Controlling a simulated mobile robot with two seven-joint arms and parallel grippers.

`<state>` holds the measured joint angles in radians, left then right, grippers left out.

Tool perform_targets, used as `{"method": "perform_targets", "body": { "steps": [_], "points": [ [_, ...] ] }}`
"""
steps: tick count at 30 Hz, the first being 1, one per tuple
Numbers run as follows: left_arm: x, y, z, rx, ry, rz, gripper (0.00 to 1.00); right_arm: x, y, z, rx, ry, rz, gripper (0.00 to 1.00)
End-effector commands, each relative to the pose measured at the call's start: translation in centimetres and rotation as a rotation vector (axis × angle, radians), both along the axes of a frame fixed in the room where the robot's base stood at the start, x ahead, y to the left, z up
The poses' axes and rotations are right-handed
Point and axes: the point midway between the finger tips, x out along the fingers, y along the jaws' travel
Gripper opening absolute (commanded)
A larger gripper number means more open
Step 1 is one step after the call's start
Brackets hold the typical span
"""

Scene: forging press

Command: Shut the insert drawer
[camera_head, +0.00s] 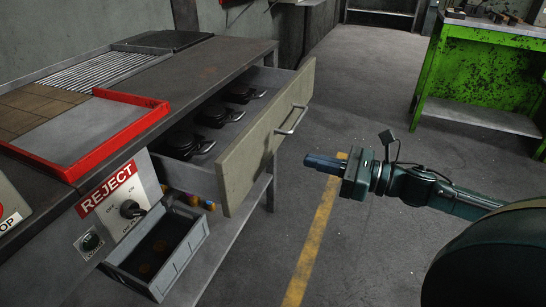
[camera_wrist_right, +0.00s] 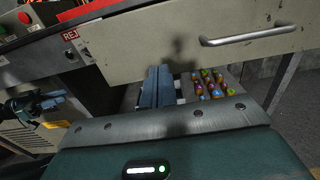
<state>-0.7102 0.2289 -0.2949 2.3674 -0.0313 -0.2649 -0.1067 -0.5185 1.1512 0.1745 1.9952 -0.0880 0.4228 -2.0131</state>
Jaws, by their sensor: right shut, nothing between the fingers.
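The insert drawer (camera_head: 262,140) stands pulled out from under the bench, its beige front toward the right. Several dark round inserts with handles (camera_head: 218,116) lie inside. The drawer's bar handle (camera_head: 291,120) is on its front and also shows in the right wrist view (camera_wrist_right: 248,36). My right gripper (camera_head: 308,160) is shut and empty. It is to the right of the drawer front, apart from it in the head view. In the wrist view its closed fingers (camera_wrist_right: 157,85) point toward the front's lower edge, left of the handle. A dark teal shape (camera_wrist_right: 35,103), possibly my left gripper, shows at left.
A red-edged tray (camera_head: 100,133) is on the bench top. Coloured pieces (camera_wrist_right: 208,84) sit under the drawer. A green table (camera_head: 480,75) stands at back right.

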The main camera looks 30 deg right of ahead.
Motion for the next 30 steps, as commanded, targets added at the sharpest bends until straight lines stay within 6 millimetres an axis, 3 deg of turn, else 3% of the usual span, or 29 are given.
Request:
{"method": "perform_targets", "body": {
  "steps": [16, 30],
  "points": [
    [0.3, -0.6, 0.0, -0.01, -0.153, -0.023, 0.3, 4.2, 3.5, 0.0, 0.001, -0.002, -0.002, 0.0],
    [0.3, -0.6, 0.2, -0.011, -0.16, -0.026, 0.3, 6.9, 5.9, 0.1, 0.003, 0.001, -0.002, 0.0]
  ]
}}
